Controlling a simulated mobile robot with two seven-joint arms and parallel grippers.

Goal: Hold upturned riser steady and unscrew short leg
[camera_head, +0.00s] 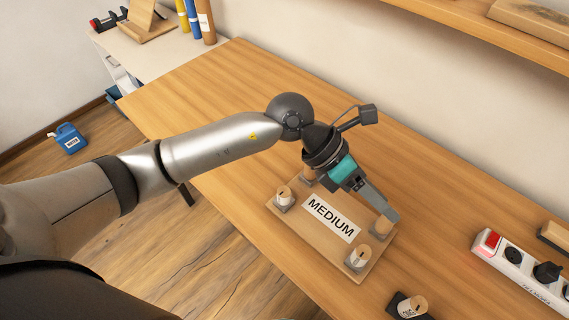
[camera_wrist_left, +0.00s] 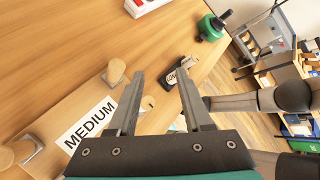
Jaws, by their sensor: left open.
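The upturned riser (camera_head: 318,247) lies on the desk with its legs up and a white "MEDIUM" label (camera_head: 332,217) on its face. Stubby wooden legs stand at its corners: left (camera_head: 283,198), near (camera_head: 358,258), right (camera_head: 382,228) and one at the back partly hidden by my gripper. My left gripper (camera_head: 391,214) reaches over the riser, its fingertips by the right leg. In the left wrist view its fingers (camera_wrist_left: 160,80) are apart, and a leg (camera_wrist_left: 148,103) shows partly behind one finger. Whether they touch it is unclear. My right gripper is not in view.
A loose labelled leg (camera_head: 413,305) lies on a dark block at the desk's front; its label is hard to read. A white power strip (camera_head: 523,268) lies right. A green and black object (camera_wrist_left: 212,27) stands farther along the desk. The desk's left half is clear.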

